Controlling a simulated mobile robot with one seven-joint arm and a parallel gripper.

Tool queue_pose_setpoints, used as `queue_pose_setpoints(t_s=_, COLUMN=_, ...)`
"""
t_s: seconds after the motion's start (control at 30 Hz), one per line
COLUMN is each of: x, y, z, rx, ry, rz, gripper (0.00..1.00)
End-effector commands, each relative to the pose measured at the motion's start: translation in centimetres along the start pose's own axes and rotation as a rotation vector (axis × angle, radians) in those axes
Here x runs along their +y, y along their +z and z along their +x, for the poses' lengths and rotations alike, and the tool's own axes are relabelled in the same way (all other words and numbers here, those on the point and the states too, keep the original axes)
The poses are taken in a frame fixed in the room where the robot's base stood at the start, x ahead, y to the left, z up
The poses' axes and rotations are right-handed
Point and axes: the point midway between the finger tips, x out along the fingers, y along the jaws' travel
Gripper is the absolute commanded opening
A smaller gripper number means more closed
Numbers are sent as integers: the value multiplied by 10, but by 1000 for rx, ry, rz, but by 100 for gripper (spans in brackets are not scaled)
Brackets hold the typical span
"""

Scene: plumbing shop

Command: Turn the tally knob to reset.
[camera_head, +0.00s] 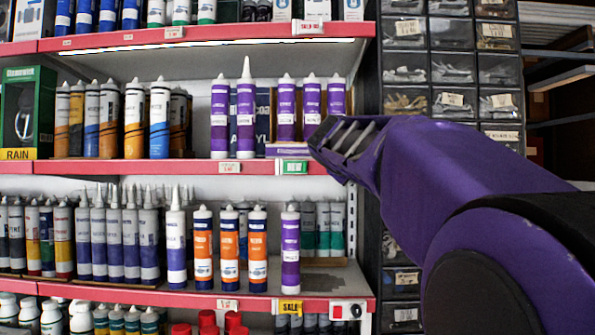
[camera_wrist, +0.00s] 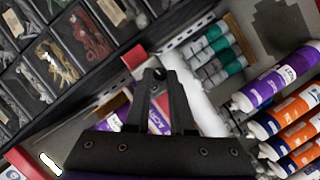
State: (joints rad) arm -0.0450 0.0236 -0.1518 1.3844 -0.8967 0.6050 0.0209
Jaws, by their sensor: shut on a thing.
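A small white panel with a red part and a dark part (camera_head: 348,310) sits at the right end of the lower shelf's red edge in the head view. It may carry the tally knob; it is too small to tell. My gripper (camera_head: 345,140) is at the right end of the middle shelf, well above that panel and apart from it. In the wrist view the two dark fingers of my gripper (camera_wrist: 157,78) meet at their tips around something small and dark, which I cannot identify.
Purple tubes (camera_head: 285,110) stand on the middle shelf left of my gripper. A purple tube (camera_head: 290,248) and orange tubes (camera_head: 257,248) stand on the lower shelf. Dark parts drawers (camera_head: 405,65) fill the right side. The space before the lower shelf is clear.

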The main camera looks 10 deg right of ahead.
Motion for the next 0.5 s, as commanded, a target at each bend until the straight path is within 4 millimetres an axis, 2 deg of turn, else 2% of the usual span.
queue_pose_setpoints(t_s=0.5, x=2, y=-1, z=0, rx=1, ry=-33, rz=90, gripper=0)
